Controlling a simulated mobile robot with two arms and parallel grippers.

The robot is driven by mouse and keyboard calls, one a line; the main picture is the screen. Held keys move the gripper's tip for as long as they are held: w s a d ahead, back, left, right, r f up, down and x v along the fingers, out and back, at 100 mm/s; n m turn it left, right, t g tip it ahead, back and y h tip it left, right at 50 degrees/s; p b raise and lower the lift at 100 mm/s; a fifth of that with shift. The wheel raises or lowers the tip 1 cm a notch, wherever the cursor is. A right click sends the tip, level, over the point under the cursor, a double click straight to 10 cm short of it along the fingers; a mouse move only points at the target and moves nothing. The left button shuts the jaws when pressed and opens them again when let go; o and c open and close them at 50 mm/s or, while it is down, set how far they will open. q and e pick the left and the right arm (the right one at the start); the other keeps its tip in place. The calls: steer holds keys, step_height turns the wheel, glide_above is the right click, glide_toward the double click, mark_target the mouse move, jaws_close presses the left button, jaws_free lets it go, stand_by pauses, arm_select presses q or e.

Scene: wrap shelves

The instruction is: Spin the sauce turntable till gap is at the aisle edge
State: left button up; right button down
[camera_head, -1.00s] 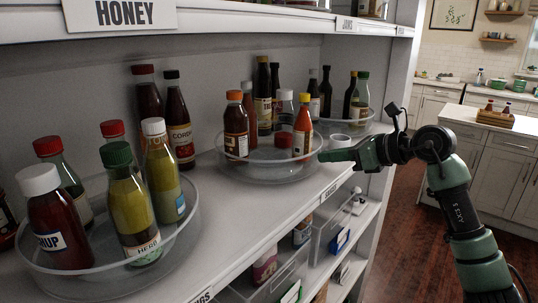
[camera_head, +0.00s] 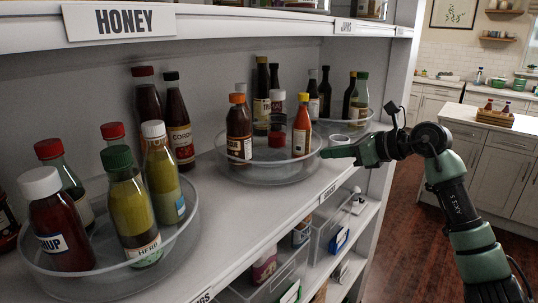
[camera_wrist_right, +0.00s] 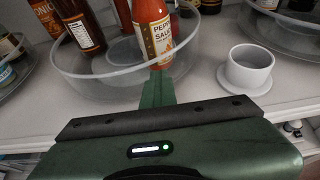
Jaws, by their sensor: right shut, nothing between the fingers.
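The sauce turntable (camera_head: 265,172) is the clear, round, rimmed tray in the middle of the shelf. On it stand an orange-capped brown bottle (camera_head: 239,130) at the left, a yellow-capped red pepper sauce bottle (camera_head: 302,125) at the right, and darker bottles behind. The right wrist view shows the fingers (camera_wrist_right: 158,88) at the rim. My left gripper is not visible.
A white cup (camera_wrist_right: 248,72) stands on the shelf right of my fingers. Another clear tray (camera_head: 362,119) with bottles is at the far right, and a fuller one (camera_head: 185,235) is at the near left. The upper shelf (camera_head: 230,22) overhangs. Open aisle floor lies right.

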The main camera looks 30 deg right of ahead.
steer(key=shift+w+d+p, duration=0.3)
steer(key=shift+w+d, duration=0.3)
steer(key=shift+w, duration=0.1)
steer(key=shift+f, duration=0.1)
steer(key=shift+s+d+f+b, duration=0.15)
steer(key=shift+s+d+b, duration=0.15)
steer(key=shift+d+b, duration=0.3)
steer(key=shift+s+d+b, duration=0.7)
steer(key=shift+d, duration=0.15)
steer(key=shift+r, duration=0.2)
steer(key=b+v, duration=0.3)
steer(key=v, duration=0.4)
steer(key=shift+s+r+b, duration=0.2)
steer(key=shift+s+b, duration=0.1)
steer(key=shift+b, duration=0.05)
